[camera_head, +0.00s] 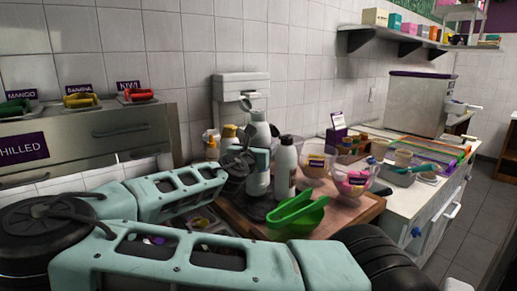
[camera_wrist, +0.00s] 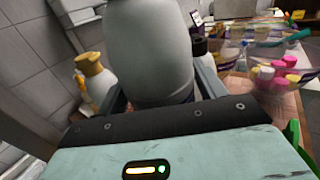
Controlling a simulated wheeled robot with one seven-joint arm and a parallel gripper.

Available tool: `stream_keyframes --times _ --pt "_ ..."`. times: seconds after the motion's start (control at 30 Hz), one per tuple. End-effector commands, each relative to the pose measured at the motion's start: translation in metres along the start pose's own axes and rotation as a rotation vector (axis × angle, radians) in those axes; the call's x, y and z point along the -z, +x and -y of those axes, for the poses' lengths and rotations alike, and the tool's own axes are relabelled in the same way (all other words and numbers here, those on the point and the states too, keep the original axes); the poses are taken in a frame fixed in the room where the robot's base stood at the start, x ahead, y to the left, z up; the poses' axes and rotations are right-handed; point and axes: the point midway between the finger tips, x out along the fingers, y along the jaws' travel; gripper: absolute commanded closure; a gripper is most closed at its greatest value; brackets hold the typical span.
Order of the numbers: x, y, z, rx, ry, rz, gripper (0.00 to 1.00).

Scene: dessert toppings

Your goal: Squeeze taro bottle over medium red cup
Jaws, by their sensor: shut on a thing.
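My gripper (camera_wrist: 160,88) is shut on a pale grey-white squeeze bottle (camera_wrist: 150,45), which stands between the two fingers in the wrist view. Its label is mostly hidden, so I cannot read that it is taro. In the head view my gripper (camera_head: 254,165) is at the back of the wooden tray, and the upper part of a white bottle (camera_head: 261,130) shows just above it. Another white bottle (camera_head: 285,165) with a dark cap stands just to the right. I cannot pick out a medium red cup; small cups (camera_head: 403,157) stand on the right counter.
Clear bowls with pink and tan toppings (camera_head: 354,184) and green tongs (camera_head: 295,216) are on the wooden tray (camera_head: 345,215). A white dispenser (camera_head: 241,90) is behind.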

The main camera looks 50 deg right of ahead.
Motion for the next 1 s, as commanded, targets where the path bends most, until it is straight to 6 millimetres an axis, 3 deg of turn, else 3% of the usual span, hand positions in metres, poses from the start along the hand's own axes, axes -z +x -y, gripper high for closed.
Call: stream_keyframes --times 0.03,0.6,1.0 --pt "-0.012 0.0 0.0 -0.001 0.002 0.005 0.53" --pt "-0.061 0.0 0.0 -0.001 0.002 0.006 0.53" --pt "-0.068 0.0 0.0 -0.001 0.003 0.005 0.53"
